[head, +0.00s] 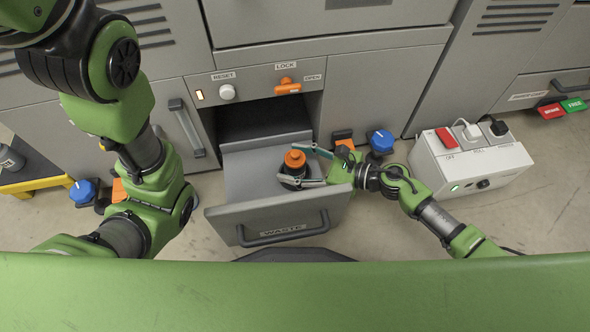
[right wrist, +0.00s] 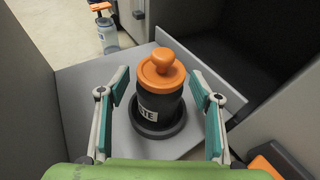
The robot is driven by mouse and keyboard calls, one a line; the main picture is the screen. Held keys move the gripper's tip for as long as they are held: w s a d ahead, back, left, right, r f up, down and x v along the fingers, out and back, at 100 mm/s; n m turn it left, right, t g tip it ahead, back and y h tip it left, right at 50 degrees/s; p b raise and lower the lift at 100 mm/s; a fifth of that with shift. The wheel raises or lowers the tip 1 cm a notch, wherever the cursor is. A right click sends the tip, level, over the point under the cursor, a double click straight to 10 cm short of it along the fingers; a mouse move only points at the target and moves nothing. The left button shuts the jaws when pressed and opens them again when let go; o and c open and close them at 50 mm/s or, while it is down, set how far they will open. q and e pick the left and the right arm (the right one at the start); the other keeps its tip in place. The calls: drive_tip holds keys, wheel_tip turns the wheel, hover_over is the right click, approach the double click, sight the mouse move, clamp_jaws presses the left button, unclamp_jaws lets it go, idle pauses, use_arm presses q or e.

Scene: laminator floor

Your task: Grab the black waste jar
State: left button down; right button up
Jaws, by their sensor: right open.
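The black waste jar (head: 294,166) has an orange knobbed lid and stands upright in the pulled-out waste drawer (head: 248,178). In the right wrist view the jar (right wrist: 158,105) sits on a dark round base and shows part of a white label. My right gripper (head: 312,167) reaches in from the right. Its open fingers are on both sides of the jar, and the right wrist view shows a gap between the jar and each finger. My left arm comes in at the left of the head view, but its gripper is out of the picture.
The drawer's front panel with its handle (head: 283,233) stands toward me. Above the drawer are a white reset knob (head: 227,92) and an orange lock lever (head: 287,86). A white switch box (head: 470,160) stands on the floor at the right, near a blue-knobbed valve (head: 382,141).

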drive_tip(key=shift+r, duration=0.1)
drive_tip(key=c, duration=1.5)
drive_tip(key=shift+o, duration=0.2)
